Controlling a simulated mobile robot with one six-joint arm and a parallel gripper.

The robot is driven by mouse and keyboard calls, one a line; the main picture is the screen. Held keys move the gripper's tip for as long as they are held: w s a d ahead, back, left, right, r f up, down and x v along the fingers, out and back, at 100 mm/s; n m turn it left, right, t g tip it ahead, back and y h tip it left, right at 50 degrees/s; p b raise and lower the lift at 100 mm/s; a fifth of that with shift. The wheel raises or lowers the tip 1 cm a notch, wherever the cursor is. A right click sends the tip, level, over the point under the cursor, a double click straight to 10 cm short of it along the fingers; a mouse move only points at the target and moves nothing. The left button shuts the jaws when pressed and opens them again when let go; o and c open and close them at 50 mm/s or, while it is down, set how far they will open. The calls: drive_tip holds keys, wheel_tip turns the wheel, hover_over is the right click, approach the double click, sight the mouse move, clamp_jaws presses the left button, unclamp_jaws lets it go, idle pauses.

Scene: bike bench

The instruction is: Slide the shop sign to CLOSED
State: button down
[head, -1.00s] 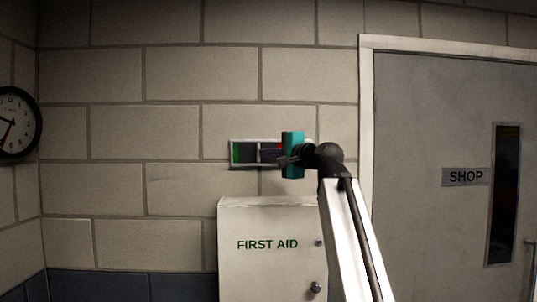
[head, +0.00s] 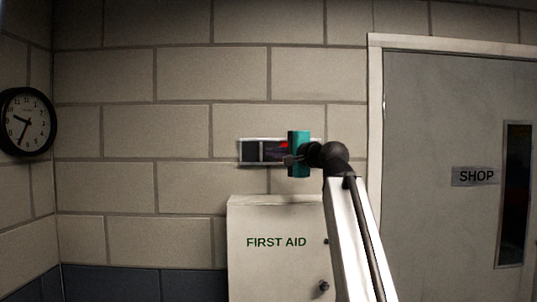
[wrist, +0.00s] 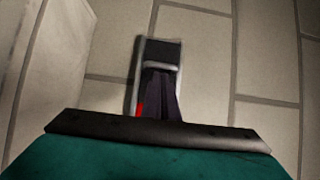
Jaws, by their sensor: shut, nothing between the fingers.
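The shop sign (head: 243,152) is a pale-framed slot on the block wall above the first aid cabinet. Its dark slider panel (head: 250,152) with a pale upright bar is at the left end, and no green shows there. A red patch (head: 283,145) shows right of the bar, partly hidden by my gripper (head: 267,153). In the wrist view the sign's dark panel (wrist: 163,50) and bar lie just beyond my gripper (wrist: 161,74). The dark fingers are shut and empty, with tips at or very near the bar; contact is unclear. The sign's right part is mostly hidden.
The white first aid cabinet (head: 275,270) stands out from the wall just below the sign and my arm. A grey door (head: 430,120) labelled SHOP is to the right. A clock (head: 27,121) hangs at the left. The wall left of the sign is clear.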

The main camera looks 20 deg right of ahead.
drive_tip(key=d+b+v, duration=0.1)
drive_tip(key=b+v, duration=0.2)
drive_tip(key=v, duration=0.9)
drive_tip(key=shift+w+d, duration=0.25)
